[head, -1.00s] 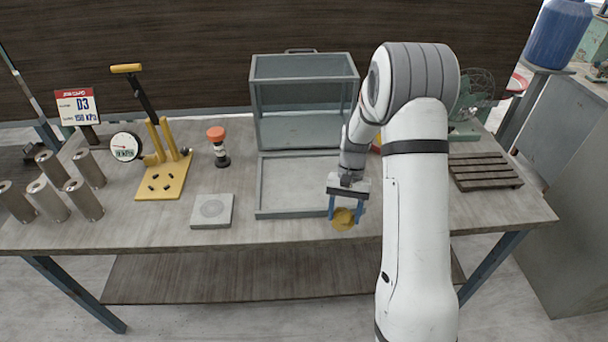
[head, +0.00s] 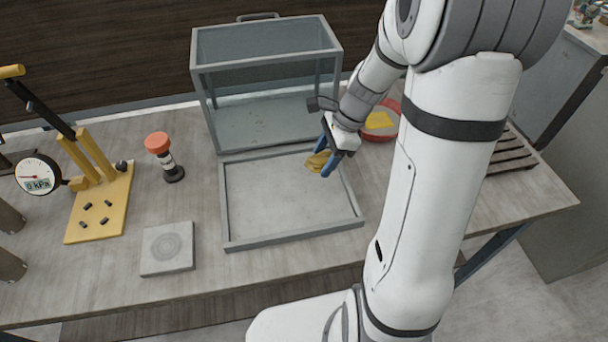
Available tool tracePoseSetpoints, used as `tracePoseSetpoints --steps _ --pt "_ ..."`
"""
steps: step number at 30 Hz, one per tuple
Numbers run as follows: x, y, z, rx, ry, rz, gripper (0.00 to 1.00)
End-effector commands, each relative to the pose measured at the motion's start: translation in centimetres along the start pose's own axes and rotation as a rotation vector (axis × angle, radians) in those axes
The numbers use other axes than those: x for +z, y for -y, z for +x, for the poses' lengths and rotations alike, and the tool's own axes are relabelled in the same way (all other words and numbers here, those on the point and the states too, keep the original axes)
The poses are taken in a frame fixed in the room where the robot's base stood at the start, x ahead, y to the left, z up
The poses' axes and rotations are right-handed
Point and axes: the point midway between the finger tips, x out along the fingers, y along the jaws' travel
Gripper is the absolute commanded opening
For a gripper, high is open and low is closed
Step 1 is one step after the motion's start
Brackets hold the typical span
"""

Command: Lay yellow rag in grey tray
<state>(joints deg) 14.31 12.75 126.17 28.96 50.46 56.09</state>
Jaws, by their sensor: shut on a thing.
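The tray is a shallow, empty rectangle with a low rim, flat on the table. I cannot tell for sure how high the rag is above the tray floor.
A glass-sided grey case (head: 262,112) stands right behind the tray. A red dish (head: 391,131) with something yellow in it is right of my gripper. A grey slab (head: 167,248), an orange-topped bottle (head: 158,143) and a yellow press (head: 103,208) stand left. A slatted rack (head: 508,152) is right.

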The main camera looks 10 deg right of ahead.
Motion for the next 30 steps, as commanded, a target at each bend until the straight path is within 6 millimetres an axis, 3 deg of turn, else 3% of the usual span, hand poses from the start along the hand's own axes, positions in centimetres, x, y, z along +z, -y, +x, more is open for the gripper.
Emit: tracePoseSetpoints --steps 3,10,15,27,28,30 --pt "-0.7 -0.1 2.1 0.005 0.001 -0.001 0.37" --pt "-1.4 0.0 3.8 0.004 0.001 -0.007 0.37" --pt "-2.3 0.0 6.1 0.006 0.001 -0.007 0.37" --pt "-2.6 0.1 6.9 0.003 -0.001 -0.011 0.37" --pt "-2.5 0.1 6.8 0.003 -0.001 -0.011 0.57" --pt "-2.5 0.1 6.7 0.003 -0.001 -0.011 0.62"
